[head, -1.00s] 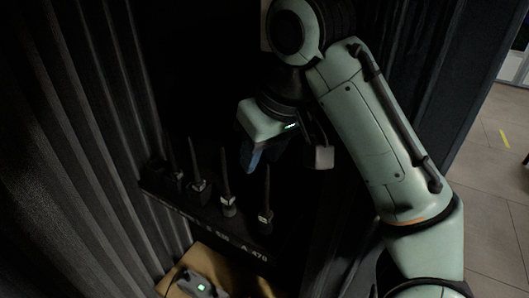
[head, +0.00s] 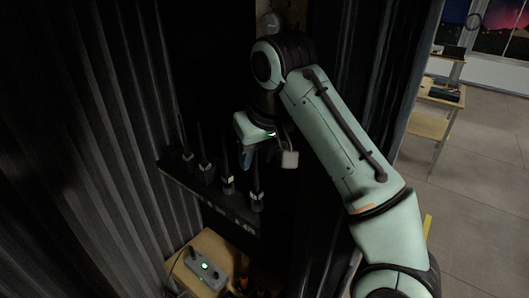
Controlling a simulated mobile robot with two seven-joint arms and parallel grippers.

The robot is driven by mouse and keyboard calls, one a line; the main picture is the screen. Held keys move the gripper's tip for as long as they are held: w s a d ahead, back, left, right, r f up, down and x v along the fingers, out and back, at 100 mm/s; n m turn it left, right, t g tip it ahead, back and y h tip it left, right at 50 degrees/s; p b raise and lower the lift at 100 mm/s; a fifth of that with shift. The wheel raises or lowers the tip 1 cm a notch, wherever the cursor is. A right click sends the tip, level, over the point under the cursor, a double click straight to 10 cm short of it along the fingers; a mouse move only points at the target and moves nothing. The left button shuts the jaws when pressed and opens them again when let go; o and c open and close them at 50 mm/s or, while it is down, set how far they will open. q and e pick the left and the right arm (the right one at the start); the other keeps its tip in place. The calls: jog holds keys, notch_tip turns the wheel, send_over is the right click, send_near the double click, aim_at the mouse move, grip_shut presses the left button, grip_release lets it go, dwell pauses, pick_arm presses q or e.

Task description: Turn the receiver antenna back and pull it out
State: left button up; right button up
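Several black stick antennas stand upright in a row on a dark rack (head: 213,193) against the dark wall. The rightmost antenna (head: 256,186) has a pale label on its base; another labelled antenna (head: 228,183) stands to its left. My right gripper (head: 266,160) hangs from its pale green arm just above the rightmost antenna, its two fingertips apart. The gap between the fingers looks empty, but it is dark there. Whether a finger touches the antenna I cannot tell. My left gripper is out of view.
A wooden surface (head: 238,262) below the rack carries a grey box with a green light (head: 204,266). A ribbed dark wall (head: 85,150) closes the left side. Beyond the doorway at right are open tiled floor and a wooden table (head: 428,125).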

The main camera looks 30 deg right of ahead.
jog(key=shift+w+a, duration=0.1)
jog(key=shift+a, duration=0.15)
grip_shut()
jog(key=m+h, duration=0.1)
jog(key=m, duration=0.2)
jog(key=shift+d, duration=0.15)
jog(key=shift+m, duration=0.3)
jog(key=shift+m+g+h, duration=0.3)
jog(key=shift+m+h, duration=0.1)
jog(key=shift+m, duration=0.1)
jog(key=shift+m+h, duration=0.4)
jog(key=shift+m, duration=0.5)
jog(key=shift+d, duration=0.1)
